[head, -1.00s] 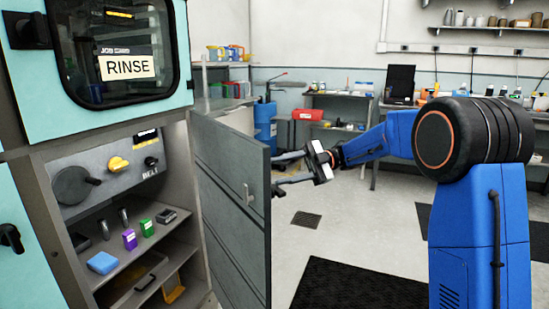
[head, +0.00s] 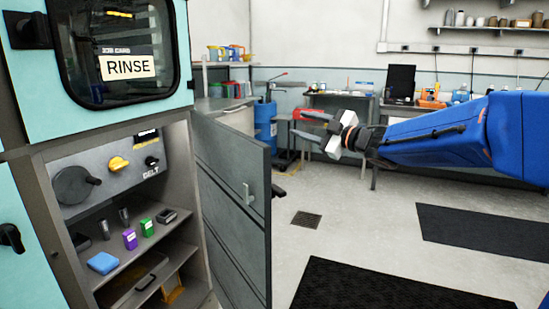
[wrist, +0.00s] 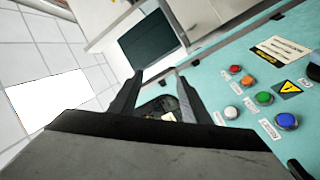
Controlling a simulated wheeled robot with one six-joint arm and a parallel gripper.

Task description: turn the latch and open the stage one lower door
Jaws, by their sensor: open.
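Behind the door frame is the open compartment. My gripper (head: 308,126) is raised to the right of the door, above its top edge, open and empty, with its fingers pointing left. In the wrist view my gripper (wrist: 155,82) shows its two fingers apart with nothing held between them.
The compartment holds a blue block (head: 103,263), a purple box (head: 130,239), a green box (head: 147,227) and a yellow knob (head: 118,163). The teal RINSE door (head: 120,88) above is shut. Dark mats (head: 375,288) lie on the open floor. The wrist view shows a teal button panel (wrist: 240,85).

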